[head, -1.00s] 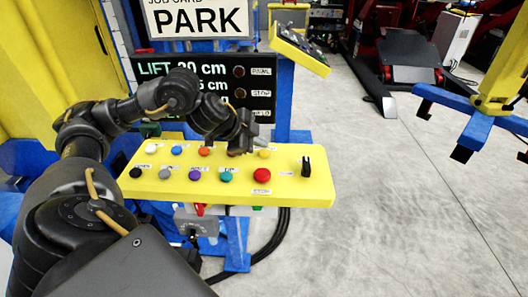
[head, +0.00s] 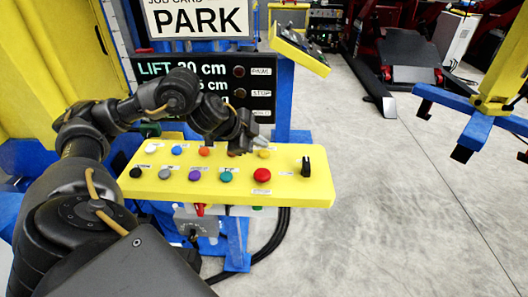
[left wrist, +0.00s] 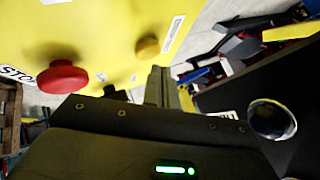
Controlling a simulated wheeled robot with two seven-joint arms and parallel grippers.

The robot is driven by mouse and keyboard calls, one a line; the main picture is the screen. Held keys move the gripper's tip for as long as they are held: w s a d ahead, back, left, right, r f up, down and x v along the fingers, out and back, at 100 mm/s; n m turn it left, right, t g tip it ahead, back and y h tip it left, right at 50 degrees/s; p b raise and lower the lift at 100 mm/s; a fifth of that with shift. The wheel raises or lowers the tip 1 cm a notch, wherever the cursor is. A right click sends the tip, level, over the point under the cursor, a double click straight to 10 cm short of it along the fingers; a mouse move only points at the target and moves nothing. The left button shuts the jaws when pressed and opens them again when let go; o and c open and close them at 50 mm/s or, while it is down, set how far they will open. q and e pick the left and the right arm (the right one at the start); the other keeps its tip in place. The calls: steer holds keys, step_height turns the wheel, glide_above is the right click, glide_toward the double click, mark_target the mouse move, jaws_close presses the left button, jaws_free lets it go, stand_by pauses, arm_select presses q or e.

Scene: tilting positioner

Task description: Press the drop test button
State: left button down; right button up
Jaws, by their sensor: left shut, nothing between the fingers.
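A yellow control panel (head: 290,190) carries several coloured buttons in two rows. No button label reads clearly as drop test. My left gripper (head: 248,147) is shut and empty, above the back row between the orange button (head: 204,151) and the yellow button (head: 264,154). Its fingertips are close to the yellow button; I cannot tell whether they touch the panel. In the left wrist view the shut fingers (left wrist: 158,88) lie just below the yellow button (left wrist: 147,46), with the red button (left wrist: 62,77) to the left beside a STOP label. My right gripper is not in view.
The front row holds black, grey, purple, teal and red (head: 262,175) buttons. A black switch (head: 306,167) stands at the panel's right end. Behind the panel is a display (head: 190,85) reading LIFT, under a PARK card (head: 200,20). Open floor (head: 400,220) lies to the right.

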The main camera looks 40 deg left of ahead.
mark_target(260, 153)
arm_select(q)
steer(key=shift+f, duration=0.1)
steer(key=shift+f, duration=0.3)
steer(key=shift+f+b, duration=0.45)
stand_by(0.6)
steer(key=shift+r, duration=0.1)
stand_by(0.4)
steer(key=shift+r+p, duration=0.8)
steer(key=shift+p, duration=0.25)
step_height(260, 153, up, 5)
steer(key=p, duration=0.5)
